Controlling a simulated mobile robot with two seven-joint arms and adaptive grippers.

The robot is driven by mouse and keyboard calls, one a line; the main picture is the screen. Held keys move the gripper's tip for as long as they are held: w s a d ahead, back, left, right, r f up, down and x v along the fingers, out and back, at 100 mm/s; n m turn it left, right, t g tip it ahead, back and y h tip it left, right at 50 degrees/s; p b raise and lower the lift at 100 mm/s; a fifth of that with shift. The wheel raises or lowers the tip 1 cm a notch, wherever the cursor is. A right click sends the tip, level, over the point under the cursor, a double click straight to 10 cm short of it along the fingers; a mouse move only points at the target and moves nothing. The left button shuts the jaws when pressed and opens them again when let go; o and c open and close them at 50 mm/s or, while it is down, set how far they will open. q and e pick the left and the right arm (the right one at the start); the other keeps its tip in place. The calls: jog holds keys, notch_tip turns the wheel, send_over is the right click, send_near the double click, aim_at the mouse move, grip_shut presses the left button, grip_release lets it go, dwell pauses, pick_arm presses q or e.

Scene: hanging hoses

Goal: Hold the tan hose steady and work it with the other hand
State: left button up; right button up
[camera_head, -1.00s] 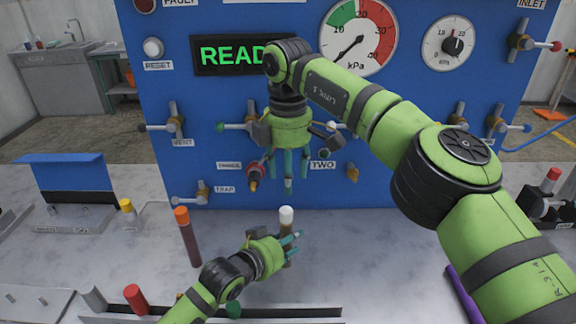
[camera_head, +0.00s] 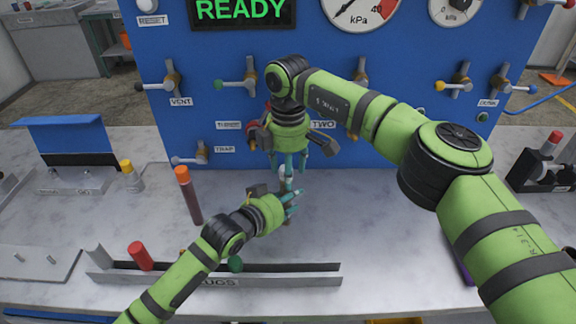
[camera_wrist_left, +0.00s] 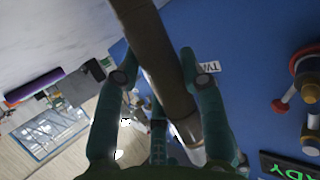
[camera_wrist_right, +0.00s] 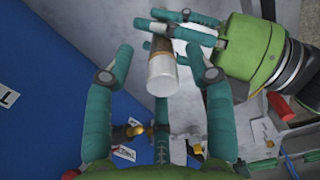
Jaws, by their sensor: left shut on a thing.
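The tan hose shows as a brown tube (camera_wrist_left: 158,60) in the left wrist view, between my left fingers. My left gripper (camera_head: 289,204) is shut on it below its white end. In the right wrist view the hose's white end (camera_wrist_right: 162,74) faces me, with a short tan band behind it and my left fingers around it farther down. My right gripper (camera_head: 288,168) points down directly above my left one. Its fingers are spread open around the white end, with gaps at the sides. In the head view the two grippers hide most of the hose.
A metal tray (camera_head: 310,278) with a red-capped piece (camera_head: 140,256) lies in front. The blue panel (camera_head: 230,105) with valve handles rises close behind. Marble counter to the right of the grippers is mostly clear.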

pick_arm(q)
jog(key=shift+f, duration=0.1)
pick_arm(e)
grip_shut()
pick_arm(q)
jog(key=shift+w+a, duration=0.1)
pick_arm(e)
jog(key=shift+d+r, duration=0.1)
jog(key=shift+r, duration=0.15)
pick_arm(q)
jog(key=shift+f, duration=0.1)
pick_arm(e)
jog(key=shift+r, duration=0.5)
jog(key=shift+r, duration=2.15)
jog(key=shift+r, duration=0.1)
jog(key=shift+r, duration=1.4)
